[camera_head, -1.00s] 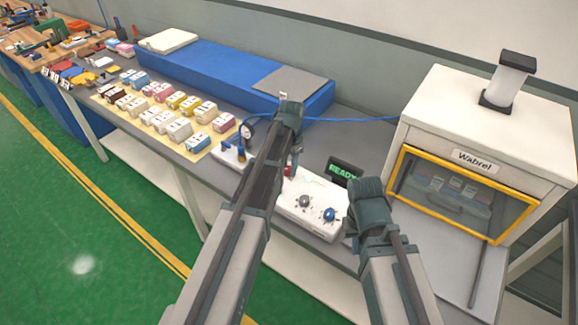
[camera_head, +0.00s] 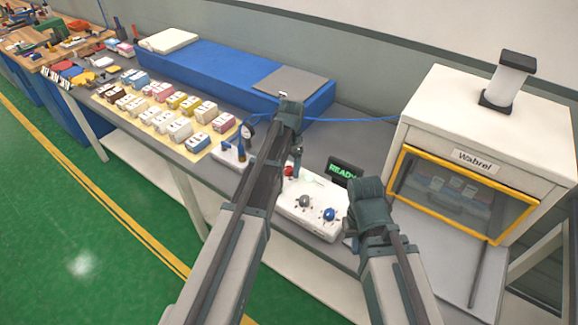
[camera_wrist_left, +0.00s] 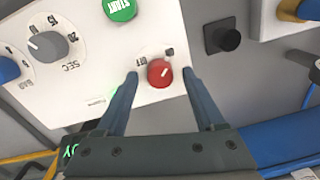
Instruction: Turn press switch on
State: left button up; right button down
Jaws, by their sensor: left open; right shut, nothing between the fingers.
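The white press control box (camera_head: 322,224) stands on the grey bench. Its red rotary switch (camera_head: 289,171) shows beside my left gripper (camera_head: 298,152). In the left wrist view the red switch (camera_wrist_left: 159,72) has a pale pointer mark and an "OFF" label by it. My left gripper is open, one finger on each side of the switch in that view; I cannot tell whether they touch it. My right gripper (camera_head: 352,240) is shut and empty at the right end of the box, mostly hidden behind its own wrist.
The control box also carries a green START button (camera_wrist_left: 120,8), a grey SEC knob (camera_wrist_left: 48,46) and a blue knob (camera_head: 329,214). A READY display (camera_head: 343,173) stands behind it. The white press (camera_head: 480,125) is at right, small boxes (camera_head: 160,115) at left.

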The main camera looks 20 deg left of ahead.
aim_at(290, 170)
pick_arm(q)
jog(key=shift+r, duration=0.15)
pick_arm(e)
jog(key=shift+r, duration=0.1)
pick_arm(q)
notch_tip(290, 170, up, 14)
jog(key=p, duration=1.3)
jog(key=shift+s+d+f+p, duration=0.15)
jog(key=shift+d+f+p, duration=0.1)
jog(key=shift+p, duration=0.1)
pick_arm(e)
notch_tip(290, 170, up, 14)
jog(key=shift+f, duration=0.25)
pick_arm(q)
jog(key=s+d+f+n+b, duration=0.1)
jog(key=s+d, duration=0.3)
jog(key=s, duration=0.4)
jog(key=s+d+f+b, duration=0.4)
jog(key=s, duration=0.4)
jog(key=s+d+f+n+b, duration=0.1)
jog(key=s+d+f+b, duration=0.1)
jog(key=s+d, duration=0.2)
jog(key=s, duration=0.3)
jog(key=shift+s+d+f+n+y+b, duration=0.3)
jog(key=shift+s+y+b, duration=0.05)
jog(key=shift+s+y, duration=0.05)
pick_arm(e)
notch_tip(290, 170, down, 8)
jog(key=shift+r, duration=0.15)
